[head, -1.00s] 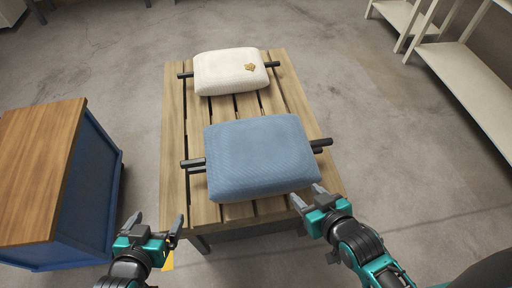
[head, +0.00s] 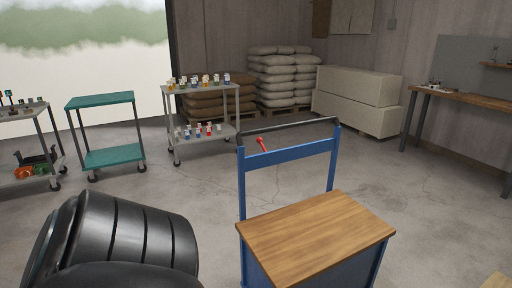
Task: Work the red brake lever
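The red brake lever (head: 262,143) is small in the head view, near the middle. It shows just below the dark push bar (head: 290,131) of a blue cart (head: 290,158) with a wooden top (head: 318,238). The lever slants, with its thicker red end at the upper left. Its lower end meets the cart's blue upper crossbar. Neither of my grippers is in view.
A teal two-shelf cart (head: 101,101) and a grey cart with small bottles (head: 203,88) stand behind at left. Stacked sacks (head: 283,75) and pale blocks (head: 357,98) line the wall. A workbench (head: 470,97) is at right. Open concrete floor surrounds the cart.

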